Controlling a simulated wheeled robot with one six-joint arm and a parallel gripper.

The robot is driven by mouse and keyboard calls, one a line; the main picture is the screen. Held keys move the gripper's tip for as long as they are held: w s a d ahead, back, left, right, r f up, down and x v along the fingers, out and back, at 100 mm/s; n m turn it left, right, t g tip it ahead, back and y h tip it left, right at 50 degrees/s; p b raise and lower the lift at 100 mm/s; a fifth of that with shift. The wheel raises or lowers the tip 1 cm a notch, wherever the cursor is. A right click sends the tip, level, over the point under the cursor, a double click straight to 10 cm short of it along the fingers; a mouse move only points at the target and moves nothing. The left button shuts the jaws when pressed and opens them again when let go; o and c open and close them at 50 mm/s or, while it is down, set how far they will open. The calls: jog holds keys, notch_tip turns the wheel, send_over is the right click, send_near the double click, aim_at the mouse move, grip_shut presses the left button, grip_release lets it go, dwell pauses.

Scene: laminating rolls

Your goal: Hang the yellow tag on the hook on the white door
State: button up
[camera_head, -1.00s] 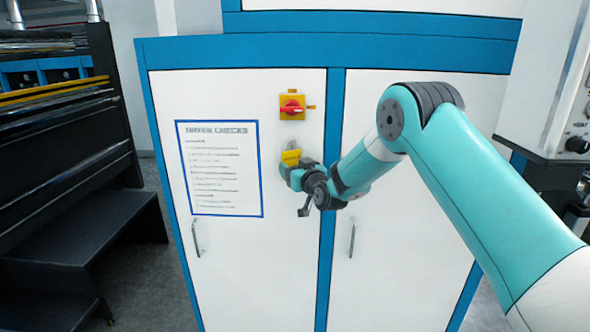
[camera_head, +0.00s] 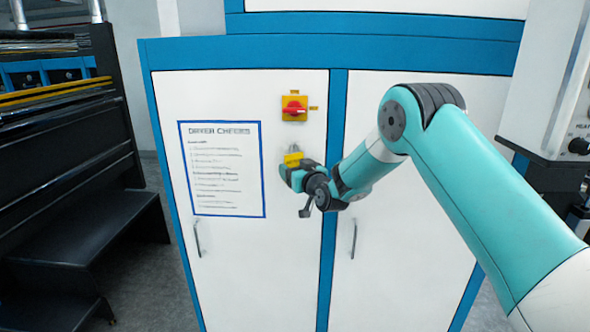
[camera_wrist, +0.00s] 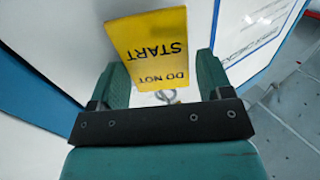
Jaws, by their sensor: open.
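The yellow tag (camera_head: 292,159) is in front of the left white door (camera_head: 240,270), below the red switch. In the wrist view the tag (camera_wrist: 150,48) reads "DO NOT START" upside down. A small grey metal piece, likely the hook (camera_head: 296,148), shows just above the tag against the door. Grey metal also shows at the tag's lettered edge in the wrist view (camera_wrist: 168,96). My gripper (camera_head: 292,173) is just below the tag. In the wrist view my gripper (camera_wrist: 160,64) has its fingers apart on either side of the tag. I cannot tell whether the tag's hole is around the hook.
A red rotary switch on a yellow plate (camera_head: 294,108) is above the tag. A blue-framed check sheet (camera_head: 222,168) is to its left. Door handles (camera_head: 197,238) stick out lower down. A grey control box (camera_head: 550,80) is at the right, dark machinery with steps (camera_head: 80,235) at the left.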

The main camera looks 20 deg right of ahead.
jog(key=shift+w+d, duration=0.1)
jog(key=shift+d, duration=0.35)
jog(key=shift+o, duration=0.2)
jog(key=shift+f, duration=0.15)
jog(key=a+b+v, duration=0.1)
jog(key=b+v, duration=0.9)
jog(key=v, duration=0.7)
jog(key=s+a+n+g+y, duration=0.45)
jog(key=s+a+g, duration=0.45)
jog(key=s+a, duration=0.4)
jog(key=s+d+f+g+h, duration=0.1)
jog(key=s+g, duration=0.3)
jog(key=s, duration=0.7)
jog(key=s+d+f+g+h, duration=0.1)
jog(key=s+d+g+h, duration=0.1)
jog(key=s, duration=0.8)
jog(key=g+h, duration=0.1)
jog(key=g, duration=0.1)
jog(key=shift+s+d+f+g, duration=0.25)
jog(key=shift+s+f+g, duration=0.05)
jog(key=shift+s, duration=0.1)
jog(key=shift+c, duration=0.2)
